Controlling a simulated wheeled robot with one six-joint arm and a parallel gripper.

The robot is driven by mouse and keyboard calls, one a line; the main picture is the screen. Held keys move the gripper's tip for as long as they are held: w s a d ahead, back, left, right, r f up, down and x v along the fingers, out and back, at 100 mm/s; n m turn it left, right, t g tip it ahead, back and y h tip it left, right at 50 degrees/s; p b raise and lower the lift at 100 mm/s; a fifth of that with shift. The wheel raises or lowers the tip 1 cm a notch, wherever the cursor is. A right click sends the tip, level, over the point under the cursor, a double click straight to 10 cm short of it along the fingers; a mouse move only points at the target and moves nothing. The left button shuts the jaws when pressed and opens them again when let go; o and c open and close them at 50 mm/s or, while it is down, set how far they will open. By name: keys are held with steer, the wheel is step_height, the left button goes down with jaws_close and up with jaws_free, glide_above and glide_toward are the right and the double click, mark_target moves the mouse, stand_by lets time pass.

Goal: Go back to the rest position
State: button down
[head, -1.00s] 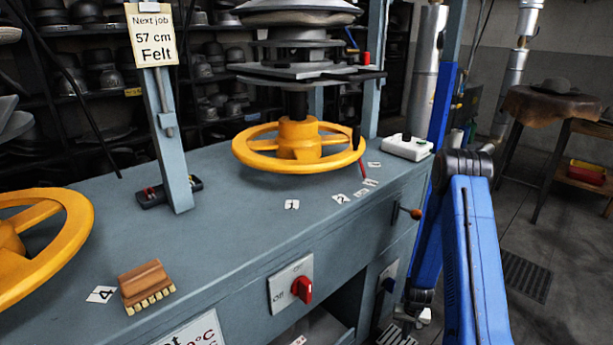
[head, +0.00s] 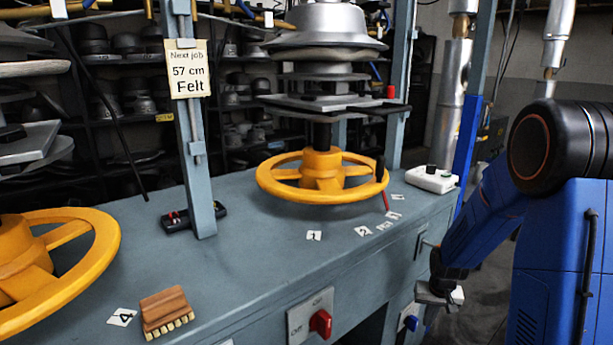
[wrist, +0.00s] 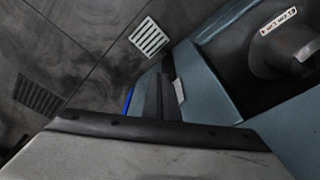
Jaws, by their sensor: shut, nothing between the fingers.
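My blue arm (head: 486,214) is at the right of the head view, bent downward from a large black joint. My gripper (head: 438,293) hangs at its lower end, beside the right end of the grey press bench (head: 260,260) and below its top. It looks small and partly dark there, and it appears shut and empty. I cannot tell in the head view how close it is to the bench side. The wrist view looks down on the floor and a grey-blue cabinet side, with a broad grey surface of my own across the bottom.
A yellow handwheel (head: 322,178) under the press plates and another yellow handwheel (head: 45,250) stand on the bench. A brush (head: 166,311), a white control box (head: 433,179) and a red switch (head: 320,323) are also there. The wrist view shows floor grates (wrist: 149,39).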

steer(key=s+a+r+n+t, duration=0.1)
steer(key=s+a+r, duration=0.2)
steer(key=s+r, duration=0.5)
steer(key=s+a+r+t, duration=0.1)
steer(key=s+a+r, duration=0.3)
steer(key=r, duration=0.7)
steer(key=s+a+r, duration=0.1)
steer(key=s+r, duration=0.1)
steer(key=s, duration=0.4)
steer(key=s+r+n, duration=0.1)
steer(key=s+r, duration=0.2)
steer(key=s, duration=0.3)
steer(key=s+a+r+t, duration=0.1)
steer(key=s+r, duration=0.2)
steer(key=s, duration=0.3)
steer(key=shift+s+a+n, duration=0.3)
steer(key=shift+s+n, duration=0.05)
steer(key=shift+n, duration=0.05)
